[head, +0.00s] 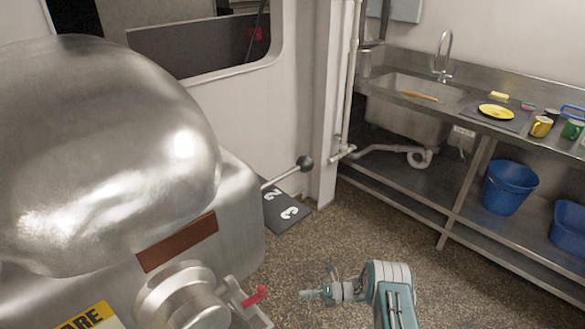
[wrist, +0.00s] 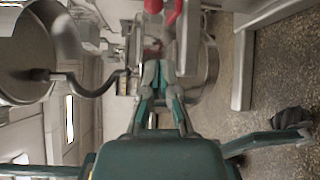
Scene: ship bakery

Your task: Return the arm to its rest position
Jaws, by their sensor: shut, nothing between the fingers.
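My arm shows at the bottom of the head view, to the right of a big metal machine. My gripper (head: 314,294) points left toward the machine's red-handled lever (head: 254,296), with a gap between them. In the wrist view my gripper (wrist: 158,66) is shut and empty, its fingertips together. A red part (wrist: 172,10) shows beyond the fingertips there.
The large metal machine (head: 110,150) fills the left side. A steel counter (head: 455,100) with a sink, yellow plate (head: 496,112) and mugs stands at the right, blue buckets (head: 508,188) on its lower shelf. Speckled floor (head: 380,225) is clear between them.

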